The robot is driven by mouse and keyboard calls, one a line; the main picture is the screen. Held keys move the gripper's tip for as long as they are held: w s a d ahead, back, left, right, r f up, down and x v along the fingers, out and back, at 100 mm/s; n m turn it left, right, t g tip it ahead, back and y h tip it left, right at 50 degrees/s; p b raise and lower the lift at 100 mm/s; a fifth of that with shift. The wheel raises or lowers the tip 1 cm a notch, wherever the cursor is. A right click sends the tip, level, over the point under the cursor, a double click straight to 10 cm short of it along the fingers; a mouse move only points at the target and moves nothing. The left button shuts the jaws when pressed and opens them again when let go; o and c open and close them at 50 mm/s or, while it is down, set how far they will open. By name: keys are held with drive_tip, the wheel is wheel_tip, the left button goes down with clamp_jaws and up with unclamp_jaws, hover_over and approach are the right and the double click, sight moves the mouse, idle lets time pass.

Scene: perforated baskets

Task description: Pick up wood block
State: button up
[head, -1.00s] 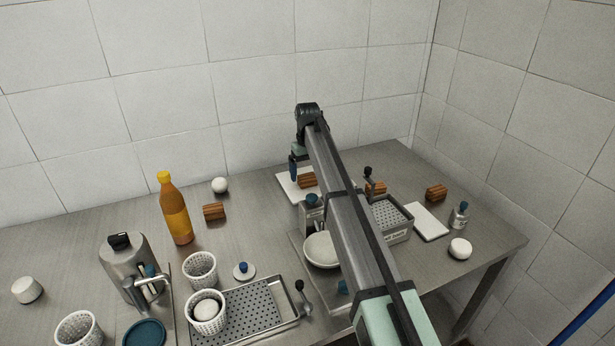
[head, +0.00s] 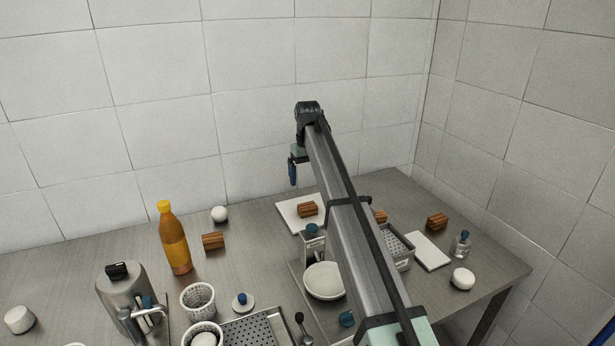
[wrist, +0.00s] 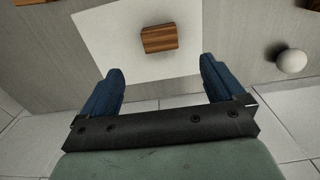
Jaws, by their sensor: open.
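Several striped brown wood blocks lie on the steel table. One wood block (head: 307,209) sits on a white board (head: 286,213) near the back; in the wrist view this block (wrist: 159,38) lies flat, ahead of the fingertips. A third (head: 380,216) is partly hidden by my arm, and another (head: 437,221) lies at right. My gripper (head: 293,174) is open and empty, raised above the table by the back wall. Its blue fingertips (wrist: 160,72) stand apart.
A white ball (head: 219,214) and an orange bottle (head: 174,240) stand at left. A grater (head: 312,240) and a white bowl (head: 323,282) are in front of the board. A perforated basket (head: 402,247) is right of my arm. The tiled wall (head: 260,120) is close behind.

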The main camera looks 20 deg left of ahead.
hover_over(212, 236)
wheel_tip(212, 236, down, 14)
drive_tip(key=shift+d+r, duration=0.1)
drive_tip(key=shift+r, duration=0.05)
idle(0.9)
drive_tip(key=shift+c, duration=0.4)
drive_tip(key=c, duration=1)
drive_tip(key=shift+o, duration=0.2)
